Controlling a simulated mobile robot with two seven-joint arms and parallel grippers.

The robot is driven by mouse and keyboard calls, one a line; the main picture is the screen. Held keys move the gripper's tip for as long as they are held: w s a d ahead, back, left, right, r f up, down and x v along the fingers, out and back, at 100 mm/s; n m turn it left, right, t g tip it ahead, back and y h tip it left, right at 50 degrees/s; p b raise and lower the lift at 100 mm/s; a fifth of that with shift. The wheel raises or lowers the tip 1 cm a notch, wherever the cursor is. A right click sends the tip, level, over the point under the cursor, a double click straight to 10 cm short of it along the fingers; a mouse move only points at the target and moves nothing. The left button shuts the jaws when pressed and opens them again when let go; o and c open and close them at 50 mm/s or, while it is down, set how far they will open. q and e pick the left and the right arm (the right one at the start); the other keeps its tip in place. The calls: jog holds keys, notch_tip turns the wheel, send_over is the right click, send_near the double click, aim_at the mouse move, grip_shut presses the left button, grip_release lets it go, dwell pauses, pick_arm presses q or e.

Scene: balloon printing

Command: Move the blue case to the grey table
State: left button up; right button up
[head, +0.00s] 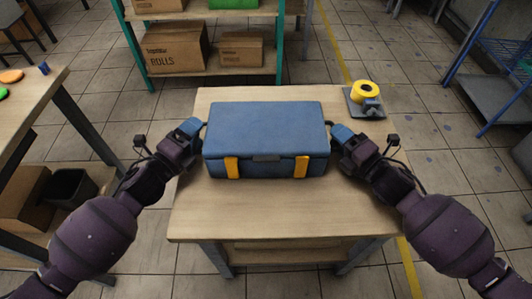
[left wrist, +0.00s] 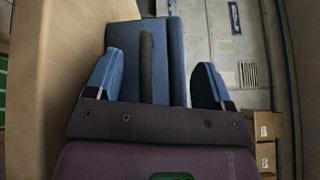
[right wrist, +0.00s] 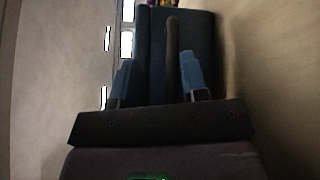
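The blue case (head: 266,130) lies shut on a wooden-topped table (head: 290,218), its two yellow latches facing me. My left gripper (head: 190,128) is at the case's left end. In the left wrist view its fingers (left wrist: 155,80) are wide apart, with the dark side handle (left wrist: 147,65) between them and clear of both. My right gripper (head: 343,133) is at the right end. In the right wrist view its fingers (right wrist: 157,78) are closer together but apart, with the other handle (right wrist: 173,50) between them, nearer the right finger. I cannot identify a grey table for certain.
A yellow tape roll (head: 365,91) on a small grey dispenser stands at the table's back right corner. A shelf with cardboard boxes (head: 175,47) is behind. A blue-framed grey rack (head: 492,98) is at right. Another wooden table (head: 28,108) is at left. Tiled floor lies between.

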pick_arm(q)
jog(key=shift+o, duration=0.5)
pick_arm(e)
jog(key=shift+r, duration=0.15)
pick_arm(q)
jog(key=shift+s+a, duration=0.15)
jog(key=shift+s, duration=0.1)
jog(key=v, duration=1.1)
jog(key=shift+s, duration=0.25)
jog(key=shift+a, duration=0.1)
pick_arm(e)
jog(key=o, duration=0.8)
pick_arm(q)
jog(key=shift+f, duration=0.1)
pick_arm(e)
jog(key=shift+o, duration=0.2)
jog(key=v, duration=1.2)
